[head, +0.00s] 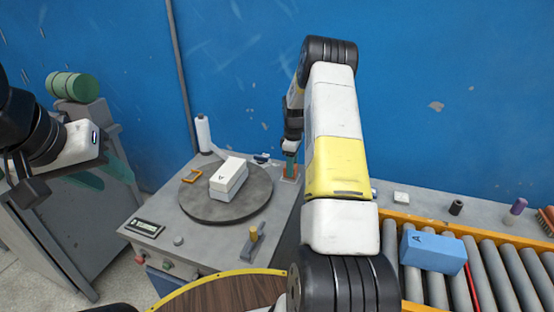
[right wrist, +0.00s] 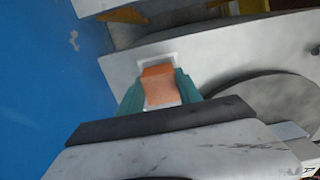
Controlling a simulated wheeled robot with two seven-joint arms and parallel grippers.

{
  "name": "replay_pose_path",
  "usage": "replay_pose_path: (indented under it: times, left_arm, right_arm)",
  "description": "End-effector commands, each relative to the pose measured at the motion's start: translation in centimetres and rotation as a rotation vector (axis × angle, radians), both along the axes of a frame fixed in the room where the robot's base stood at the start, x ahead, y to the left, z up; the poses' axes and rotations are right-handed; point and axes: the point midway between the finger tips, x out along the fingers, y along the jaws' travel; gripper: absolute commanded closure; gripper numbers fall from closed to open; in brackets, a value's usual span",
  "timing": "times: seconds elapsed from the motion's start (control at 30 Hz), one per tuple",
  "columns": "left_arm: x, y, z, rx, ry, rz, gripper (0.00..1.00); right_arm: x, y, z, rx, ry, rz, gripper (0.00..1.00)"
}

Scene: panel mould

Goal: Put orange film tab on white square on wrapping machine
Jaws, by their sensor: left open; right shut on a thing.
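The orange film tab (right wrist: 158,86) is between the teal fingers of my right gripper (right wrist: 158,92) in the right wrist view. My right gripper (head: 290,168) is shut on it, over the machine top's back right corner in the head view. The white square (right wrist: 152,59) shows past and around the tab in the wrist view, partly hidden by it. I cannot tell whether the tab touches the square. The wrapping machine (head: 165,207) is grey with a dark round turntable (head: 255,200). My left gripper (head: 112,180) is open and empty at the left, away from the machine.
A white film roll (head: 203,133) stands at the back. A blue box (head: 433,252) lies on the roller conveyor (head: 490,268) at the right. A grey cabinet (head: 60,235) stands at left.

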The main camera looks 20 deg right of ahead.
Motion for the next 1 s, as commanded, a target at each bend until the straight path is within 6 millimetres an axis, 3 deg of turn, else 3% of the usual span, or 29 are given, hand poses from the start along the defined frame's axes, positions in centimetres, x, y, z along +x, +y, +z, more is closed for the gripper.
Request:
replay_pose_path:
  times: [0.07,0.4,0.43,0.53,0.87,1.0]
  left_arm:
    - [0.0,0.0,0.0,0.0,0.0,0.0,0.6]
    - [0.0,0.0,0.0,0.0,0.0,0.0,0.6]
    - [0.0,0.0,0.0,0.0,0.0,0.0,0.6]
    - [0.0,0.0,0.0,0.0,0.0,0.0,0.6]
    - [0.0,0.0,0.0,0.0,0.0,0.0,0.6]
    - [0.0,0.0,0.0,0.0,0.0,0.0,0.6]
  right_arm:
    - [0.0,0.0,-0.9,0.0,0.0,0.0,1.0]
    - [0.0,0.0,-1.2,0.0,0.0,0.0,1.0]
    - [0.0,0.0,-1.2,0.0,0.0,0.0,0.57]
    - [0.0,0.1,-1.2,0.0,0.0,0.0,0.37]
    - [0.0,0.1,-1.0,0.0,-0.001,0.0,0.37]
    - [0.1,0.0,0.2,0.0,-0.004,0.0,0.37]
